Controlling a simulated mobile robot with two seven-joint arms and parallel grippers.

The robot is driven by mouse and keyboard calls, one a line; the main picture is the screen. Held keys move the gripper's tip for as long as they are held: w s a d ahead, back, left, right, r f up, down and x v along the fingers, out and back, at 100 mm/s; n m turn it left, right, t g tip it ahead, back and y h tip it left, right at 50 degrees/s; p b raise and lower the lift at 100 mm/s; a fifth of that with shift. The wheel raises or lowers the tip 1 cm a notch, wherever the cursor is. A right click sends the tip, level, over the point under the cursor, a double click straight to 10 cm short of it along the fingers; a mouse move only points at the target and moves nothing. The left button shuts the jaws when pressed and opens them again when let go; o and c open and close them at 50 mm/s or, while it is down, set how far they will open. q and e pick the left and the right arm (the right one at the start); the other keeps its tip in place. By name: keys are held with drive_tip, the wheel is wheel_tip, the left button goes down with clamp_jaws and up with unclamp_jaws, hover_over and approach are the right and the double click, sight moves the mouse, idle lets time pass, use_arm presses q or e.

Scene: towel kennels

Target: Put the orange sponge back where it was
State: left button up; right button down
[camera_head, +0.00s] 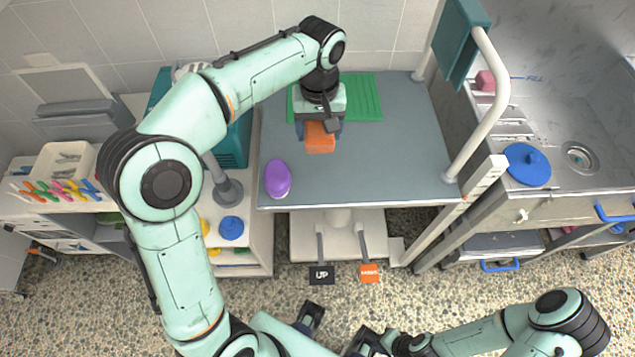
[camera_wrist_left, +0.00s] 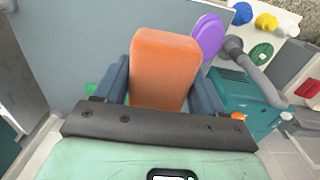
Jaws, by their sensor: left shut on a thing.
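The orange sponge (camera_head: 320,138) is a block held between the fingers of my left gripper (camera_head: 319,130). The left gripper is shut on it above the grey table (camera_head: 395,150), in front of the green ribbed mat (camera_head: 363,97). I cannot tell how far the sponge is above the tabletop. In the left wrist view the sponge (camera_wrist_left: 165,68) stands out between both fingers of the left gripper (camera_wrist_left: 165,85). A purple oval object (camera_head: 277,179) lies on the table's front left. My right gripper (camera_head: 338,328) is at the bottom edge, partly cut off, its fingers apart and empty.
A white post and rail (camera_head: 487,120) stand along the table's right side. A teal box (camera_head: 235,140) and a grey pipe stand at its left. A blue lid (camera_head: 527,164) lies by the sink. The table's middle and right are clear.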

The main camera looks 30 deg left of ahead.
sight(319, 182)
use_arm(q)
wheel_tip(319, 182, down, 19)
drive_tip(key=shift+f+b, duration=0.1)
drive_tip(key=shift+b, duration=1.1)
drive_tip(key=o, duration=1)
drive_tip(key=shift+f, duration=0.1)
drive_tip(key=shift+r, duration=0.2)
wheel_tip(319, 182, up, 12)
drive_tip(key=p, duration=0.1)
